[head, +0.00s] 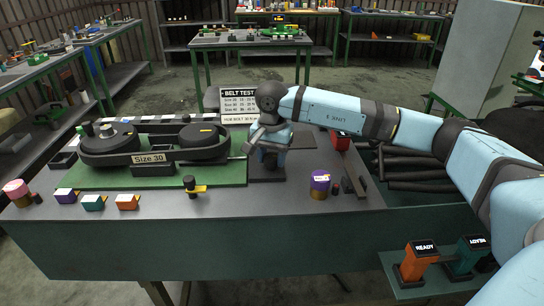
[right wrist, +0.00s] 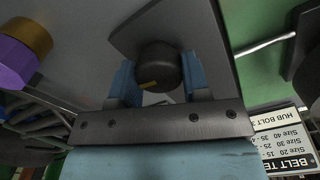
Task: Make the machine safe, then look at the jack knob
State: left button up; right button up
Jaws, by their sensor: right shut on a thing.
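My right gripper (head: 270,150) reaches down at the right end of the green machine base (head: 225,174). In the right wrist view its two blue fingers (right wrist: 158,85) are shut on a dark round knob (right wrist: 158,64) with a yellow mark. The knob sits on a grey plate (right wrist: 190,25). In the head view the gripper hides it, and I cannot tell whether it is the jack knob. The machine has two dark pulleys with a belt (head: 150,142) and a "Size 30" label (head: 152,158). My left gripper is not in view.
A "BELT TEST" sign (head: 240,103) stands behind the machine. A purple and brown cylinder (head: 320,183) and a red block (head: 340,141) are on the right of the table. Small coloured blocks (head: 93,202) and a black knob on a yellow bracket (head: 190,187) line the front.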

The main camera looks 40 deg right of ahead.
aim_at(272, 155)
jog(key=o, duration=0.9)
jog(key=shift+o, duration=0.2)
jog(key=shift+r, duration=0.1)
pick_arm(q)
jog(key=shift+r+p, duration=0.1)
jog(key=shift+p, duration=0.4)
pick_arm(e)
notch_tip(272, 155, up, 14)
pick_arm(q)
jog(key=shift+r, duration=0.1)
pick_arm(e)
jog(key=shift+f, duration=0.2)
